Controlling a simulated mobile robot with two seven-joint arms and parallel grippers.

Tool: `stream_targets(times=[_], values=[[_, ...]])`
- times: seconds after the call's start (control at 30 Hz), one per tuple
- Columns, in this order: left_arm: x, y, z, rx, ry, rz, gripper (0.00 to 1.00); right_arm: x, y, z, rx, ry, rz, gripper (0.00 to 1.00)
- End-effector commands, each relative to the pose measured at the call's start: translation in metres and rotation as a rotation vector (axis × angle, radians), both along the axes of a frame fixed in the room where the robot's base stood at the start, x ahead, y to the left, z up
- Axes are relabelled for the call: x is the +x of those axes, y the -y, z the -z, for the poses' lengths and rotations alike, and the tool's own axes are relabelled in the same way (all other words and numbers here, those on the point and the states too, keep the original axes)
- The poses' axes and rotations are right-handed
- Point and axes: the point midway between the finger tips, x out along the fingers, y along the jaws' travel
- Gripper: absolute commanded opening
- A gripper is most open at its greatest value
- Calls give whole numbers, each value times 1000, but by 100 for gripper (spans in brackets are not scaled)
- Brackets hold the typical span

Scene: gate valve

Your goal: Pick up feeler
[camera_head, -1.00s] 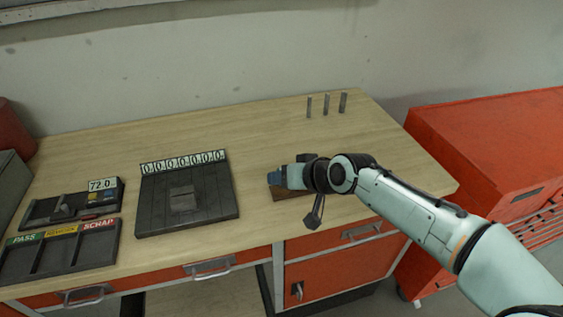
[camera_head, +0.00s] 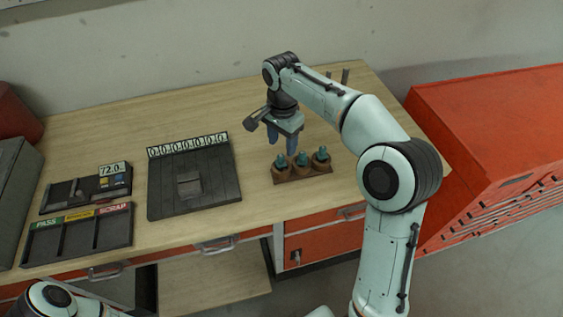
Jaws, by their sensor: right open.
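My right gripper (camera_head: 282,142) points down over the workbench with its two blue fingers apart and nothing between them. It hangs just behind and above a small wooden block (camera_head: 303,174) holding three teal-topped pieces (camera_head: 302,159) in a row. At the back right of the bench, grey upright strips (camera_head: 345,76) show partly behind my right arm. I cannot tell for certain which of these is the feeler. Part of my left arm shows at the lower left, but its gripper is outside the view.
A dark slatted board (camera_head: 195,193) with a row of digits lies mid-bench. Left of it are a dark tray with a 72.0 display (camera_head: 113,169) and a PASS/SCRAP sorting tray (camera_head: 78,238). A red tool cabinet (camera_head: 490,130) stands right of the bench.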

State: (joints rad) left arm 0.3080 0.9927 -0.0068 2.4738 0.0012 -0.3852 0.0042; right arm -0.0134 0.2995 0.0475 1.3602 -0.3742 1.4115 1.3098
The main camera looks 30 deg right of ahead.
Motion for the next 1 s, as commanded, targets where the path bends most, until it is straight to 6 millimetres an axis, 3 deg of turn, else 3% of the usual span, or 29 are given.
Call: stream_targets(times=[0.27,0.53,0.83,0.87,0.97,1.0], values=[[-3,0,4,0,-2,1,48,0,-1,22,1,0,-1,53],[-8,0,10,0,-8,0,48,-1,-2,61,2,0,-1,53],[-8,0,10,0,-8,0,48,1,-3,65,2,5,-1,53],[-8,0,10,0,-8,0,48,1,-3,65,2,5,-1,46],[-8,0,10,0,-8,0,48,1,-3,65,2,5,-1,14],[-8,0,10,0,-8,0,48,1,-2,65,2,5,-1,13]])
